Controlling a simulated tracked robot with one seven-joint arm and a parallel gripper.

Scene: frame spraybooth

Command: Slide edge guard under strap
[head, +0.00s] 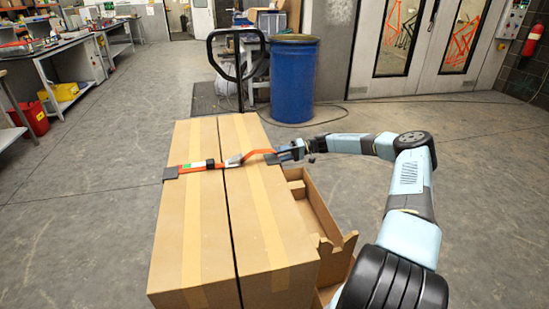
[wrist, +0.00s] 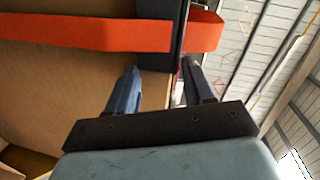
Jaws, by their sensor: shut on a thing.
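Two tall cardboard boxes (head: 194,225) stand side by side with an orange strap (head: 262,153) across their tops. The strap has a metal buckle near the middle and rises slightly at the right. A dark edge guard (head: 272,159) sits at the right box's right top edge. In the wrist view the guard (wrist: 157,62) shows above and below the orange strap (wrist: 90,34), which crosses over it. The strap stands out in a loop beyond the corner. My gripper (head: 290,153) is shut on this guard; its fingers (wrist: 160,68) straddle the guard's near end. Their exact contact is partly hidden.
Another dark guard (head: 171,173) lies under the strap at the left edge. An open cardboard tray (head: 325,215) stands right of the boxes, below my arm. A pallet truck (head: 238,65) and a blue drum (head: 293,80) stand behind.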

